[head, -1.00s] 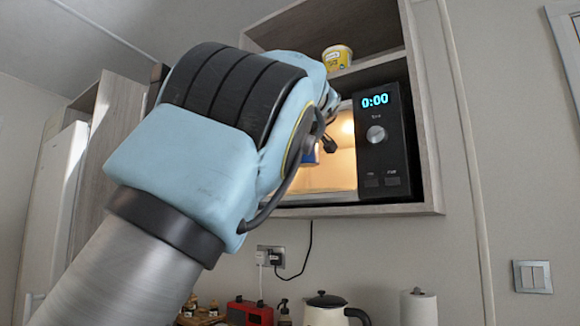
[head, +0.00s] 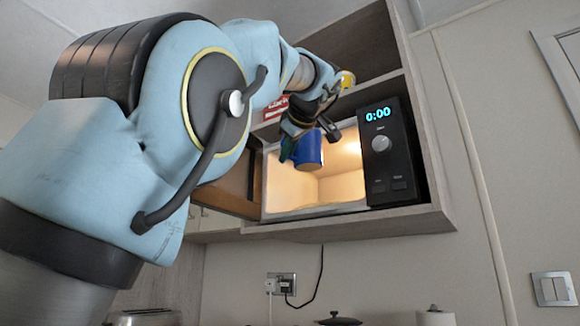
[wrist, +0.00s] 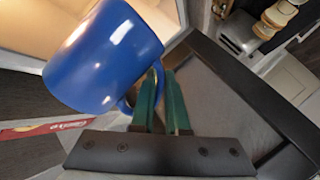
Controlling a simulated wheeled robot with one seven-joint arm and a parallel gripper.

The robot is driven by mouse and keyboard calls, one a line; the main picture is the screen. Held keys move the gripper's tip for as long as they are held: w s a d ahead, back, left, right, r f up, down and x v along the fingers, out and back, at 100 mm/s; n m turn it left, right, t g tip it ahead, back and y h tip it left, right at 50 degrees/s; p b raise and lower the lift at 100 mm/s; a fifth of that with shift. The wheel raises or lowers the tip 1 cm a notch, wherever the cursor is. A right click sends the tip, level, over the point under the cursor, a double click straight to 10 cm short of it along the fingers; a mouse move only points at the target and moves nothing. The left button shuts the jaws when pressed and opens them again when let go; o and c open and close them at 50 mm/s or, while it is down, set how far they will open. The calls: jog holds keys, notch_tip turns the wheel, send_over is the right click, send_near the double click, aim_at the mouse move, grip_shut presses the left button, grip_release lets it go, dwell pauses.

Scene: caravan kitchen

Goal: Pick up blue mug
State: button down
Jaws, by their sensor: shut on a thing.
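The blue mug (head: 308,150) hangs from my gripper (head: 300,132) in front of the open, lit microwave (head: 318,208). In the wrist view the mug (wrist: 105,55) fills the upper left. My gripper (wrist: 161,85) has its green fingers close together, shut at the mug's handle (wrist: 127,103), which is partly hidden by the fingers. The mug is clear of the microwave floor in the head view.
The microwave's control panel (head: 385,150) is at the right of its opening. The open microwave door (head: 238,185) stands at the left. A yellow tub (head: 347,79) and a red-and-white package (head: 275,108) are on the shelf above. A wall socket (head: 281,284) is below.

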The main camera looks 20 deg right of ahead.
jog(key=shift+s+a+b, duration=0.7)
jog(key=shift+s+a, duration=0.05)
jog(key=shift+s, duration=0.15)
jog(key=shift+r, duration=0.1)
